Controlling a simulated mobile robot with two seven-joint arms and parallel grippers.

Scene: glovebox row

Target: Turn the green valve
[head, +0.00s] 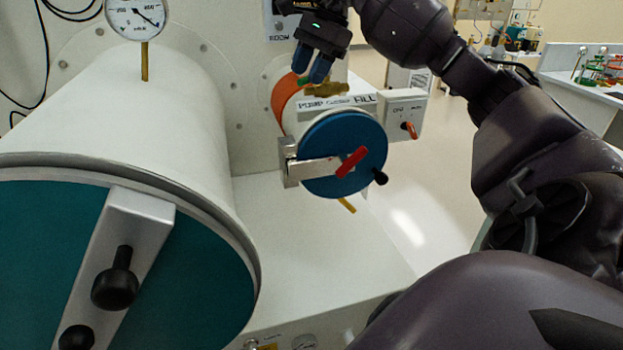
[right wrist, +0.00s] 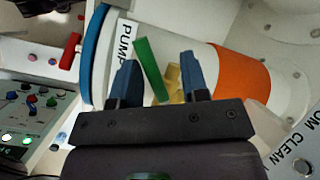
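The green valve is a green lever handle (right wrist: 150,70) on a brass body (right wrist: 173,84), mounted on top of the small white cylinder. In the head view only a sliver of green (head: 303,82) shows beside the brass body (head: 328,89), just below my right gripper (head: 311,68). In the right wrist view the blue fingers of my right gripper (right wrist: 158,76) are spread apart, with the green handle and brass body seen between them. I cannot tell whether a finger touches the handle. My left gripper is not in view.
The small cylinder has a blue door (head: 340,180) with a red lever (head: 352,162), an orange band (head: 286,97), and a switch box (head: 403,115) at its right. A large white chamber (head: 150,110) with a gauge (head: 137,18) fills the left. A white surface (head: 300,235) lies below.

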